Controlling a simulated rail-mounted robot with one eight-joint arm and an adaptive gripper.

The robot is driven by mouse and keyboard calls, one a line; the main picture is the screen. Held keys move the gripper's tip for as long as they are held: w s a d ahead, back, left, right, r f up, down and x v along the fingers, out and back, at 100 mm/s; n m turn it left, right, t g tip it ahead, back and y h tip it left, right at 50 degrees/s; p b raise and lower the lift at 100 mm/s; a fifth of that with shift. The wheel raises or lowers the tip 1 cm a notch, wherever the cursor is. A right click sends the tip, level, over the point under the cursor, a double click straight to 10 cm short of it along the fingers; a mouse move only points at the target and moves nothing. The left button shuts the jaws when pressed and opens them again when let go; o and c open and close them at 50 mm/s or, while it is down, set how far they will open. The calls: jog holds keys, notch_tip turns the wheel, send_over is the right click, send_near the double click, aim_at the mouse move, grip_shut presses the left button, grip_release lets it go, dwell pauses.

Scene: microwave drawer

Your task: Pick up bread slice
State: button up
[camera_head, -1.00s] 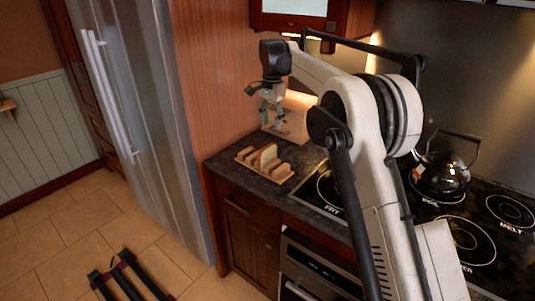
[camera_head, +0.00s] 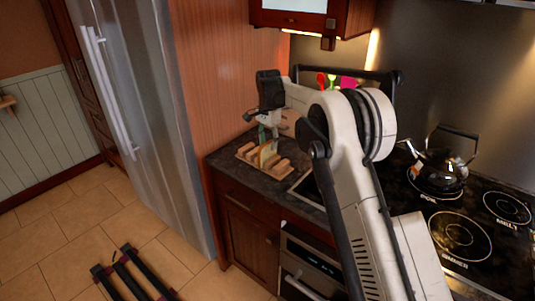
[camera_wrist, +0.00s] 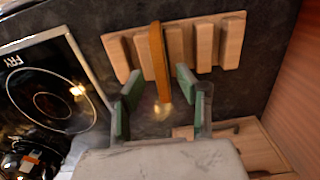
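The bread slice (camera_wrist: 159,62) stands on edge in a slot of the wooden rack (camera_wrist: 231,42), its thin brown crust edge facing the wrist camera. In the head view the slice (camera_head: 266,155) shows pale, in the rack (camera_head: 243,151) on the counter. My gripper (camera_wrist: 159,80) is open, with one green-padded finger on each side of the slice and a visible gap on both sides. In the head view my gripper (camera_head: 268,134) is right above the slice, partly covering it.
The dark counter (camera_head: 229,164) ends at a tall wood panel (camera_head: 248,70) on the left. A cooktop (camera_head: 455,235) with a kettle (camera_head: 438,172) lies to the right. A wooden block (camera_wrist: 255,148) lies near my gripper. Colourful utensils (camera_head: 347,83) stand behind my arm.

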aim_at(267, 150)
jog(key=shift+a+f+p, duration=0.15)
jog(key=shift+f+p, duration=0.2)
jog(key=shift+f, duration=1.75)
grip_shut()
